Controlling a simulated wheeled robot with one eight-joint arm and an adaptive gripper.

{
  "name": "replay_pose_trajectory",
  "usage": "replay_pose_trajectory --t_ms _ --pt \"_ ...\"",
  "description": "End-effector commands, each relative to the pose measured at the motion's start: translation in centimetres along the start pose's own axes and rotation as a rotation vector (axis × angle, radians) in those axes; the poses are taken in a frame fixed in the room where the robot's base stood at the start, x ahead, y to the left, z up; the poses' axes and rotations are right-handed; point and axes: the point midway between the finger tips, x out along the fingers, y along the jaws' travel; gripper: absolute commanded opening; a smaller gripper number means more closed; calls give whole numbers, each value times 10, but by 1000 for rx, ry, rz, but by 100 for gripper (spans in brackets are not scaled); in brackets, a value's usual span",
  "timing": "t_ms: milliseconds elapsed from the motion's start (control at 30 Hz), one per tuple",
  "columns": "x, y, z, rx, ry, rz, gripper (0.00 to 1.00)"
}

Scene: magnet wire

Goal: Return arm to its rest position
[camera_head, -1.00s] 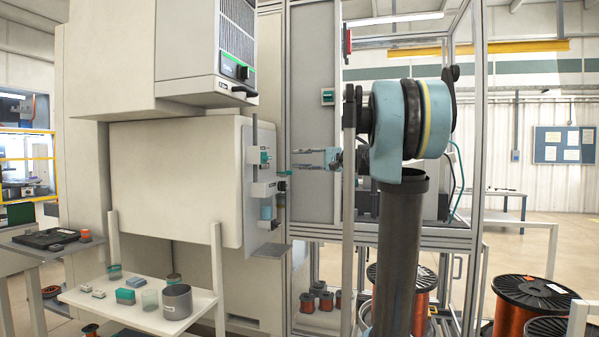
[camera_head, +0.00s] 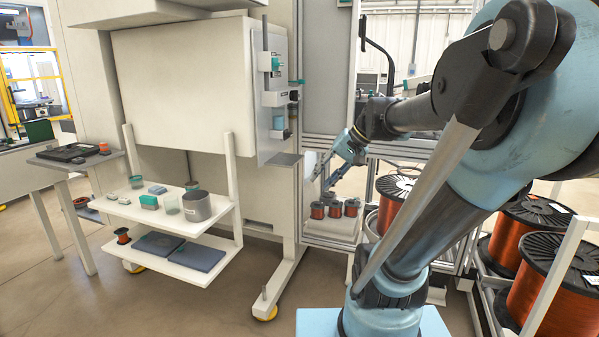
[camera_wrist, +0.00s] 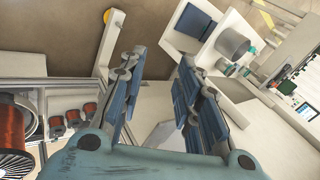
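My arm is folded on the right of the head view, with its blue and black links in the foreground. My gripper (camera_head: 328,182) hangs at the centre of the head view, in front of the white machine base and above several small copper spools (camera_head: 334,209). In the wrist view my gripper (camera_wrist: 158,75) has its two blue-padded fingers spread apart. Nothing shows between them but floor and a pale surface. It touches no object that I can see.
A two-tier white cart (camera_head: 170,222) with cups and small boxes stands left. Large copper wire spools (camera_head: 536,232) stand on the right, close to my arm. A grey side table (camera_head: 85,160) is at far left. Open floor (camera_head: 130,295) lies in front of the cart.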

Motion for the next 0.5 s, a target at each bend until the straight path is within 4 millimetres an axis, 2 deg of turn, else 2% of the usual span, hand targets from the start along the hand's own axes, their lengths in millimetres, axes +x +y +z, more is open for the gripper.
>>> replay_pose_trajectory --t_ms 33,200,400,500 --pt "8 19 18 -19 -4 58 31" --pt "28 88 67 -83 -13 266 31" --pt "40 157 108 -152 -18 475 31" --pt "41 179 118 -173 -18 542 31"
